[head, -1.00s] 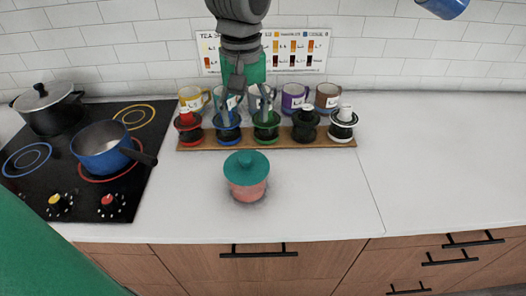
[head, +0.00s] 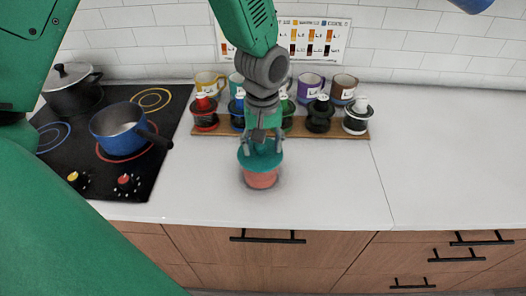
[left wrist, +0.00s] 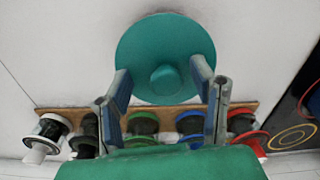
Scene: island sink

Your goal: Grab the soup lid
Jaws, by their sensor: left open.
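The soup lid (head: 247,161) is a round teal disc with a knob. It sits on a small salmon-red pot (head: 261,180) on the white counter. In the left wrist view the lid (left wrist: 160,35) fills the upper middle and hides the pot; its knob (left wrist: 165,78) shows between my fingers. My left gripper (head: 262,142) is open, pointing down just above the lid, its fingers on either side of the knob. In the left wrist view the gripper (left wrist: 161,80) is empty. Whether the fingers touch the lid cannot be told. My right gripper is not in view.
A wooden board (head: 348,134) with several coloured-ring jars stands behind the pot, with mugs (head: 310,84) behind it. A black cooktop (head: 125,183) at the left carries a blue pan (head: 118,130) and a black pot (head: 72,90). The counter right of the pot is clear.

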